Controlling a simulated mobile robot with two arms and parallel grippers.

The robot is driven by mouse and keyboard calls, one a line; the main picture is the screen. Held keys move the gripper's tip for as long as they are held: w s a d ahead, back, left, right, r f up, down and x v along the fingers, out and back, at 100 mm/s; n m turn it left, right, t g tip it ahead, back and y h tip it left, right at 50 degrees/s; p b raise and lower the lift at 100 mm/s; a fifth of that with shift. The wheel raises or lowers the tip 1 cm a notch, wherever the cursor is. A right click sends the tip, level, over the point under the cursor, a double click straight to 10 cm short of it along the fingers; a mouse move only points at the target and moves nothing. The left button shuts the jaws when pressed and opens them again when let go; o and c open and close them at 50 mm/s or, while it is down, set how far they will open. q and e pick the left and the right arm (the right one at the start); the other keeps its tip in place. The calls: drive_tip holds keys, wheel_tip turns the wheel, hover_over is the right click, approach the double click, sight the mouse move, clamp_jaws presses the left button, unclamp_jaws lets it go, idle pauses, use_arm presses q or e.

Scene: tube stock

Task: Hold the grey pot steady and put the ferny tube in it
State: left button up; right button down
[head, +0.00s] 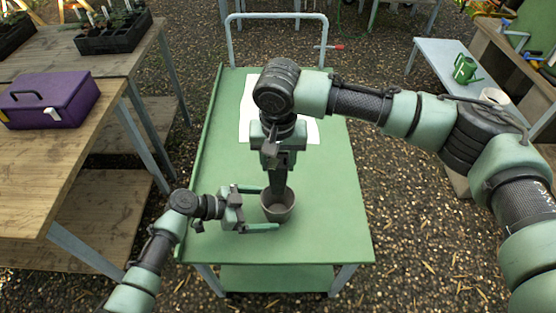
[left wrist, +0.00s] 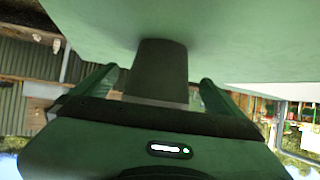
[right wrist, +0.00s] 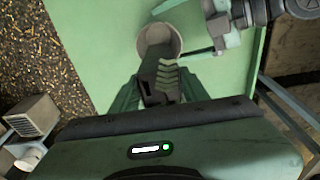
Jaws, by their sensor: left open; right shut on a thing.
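The grey pot (head: 279,213) stands upright on the green cart top, its mouth showing light grey in the right wrist view (right wrist: 154,32). My left gripper (head: 256,208) is open, with one finger on each side of the pot; the pot also shows between its fingers in the left wrist view (left wrist: 160,68). My right gripper (right wrist: 156,92) points down over the pot, shut on a dark, ribbed tube (right wrist: 160,72). The tube's lower end overlaps the pot's mouth; I cannot tell how deep it sits. No fern leaves are clearly visible on it.
The green cart top (head: 325,215) is clear around the pot. A white sheet (head: 312,130) lies behind, partly hidden by my right arm. A wooden bench at left holds a purple toolbox (head: 50,100) and black plant trays (head: 112,38). A green watering can (head: 465,70) stands at right.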

sight(274, 208)
use_arm(q)
drive_tip(key=shift+x, duration=1.95)
drive_tip(key=c, duration=1)
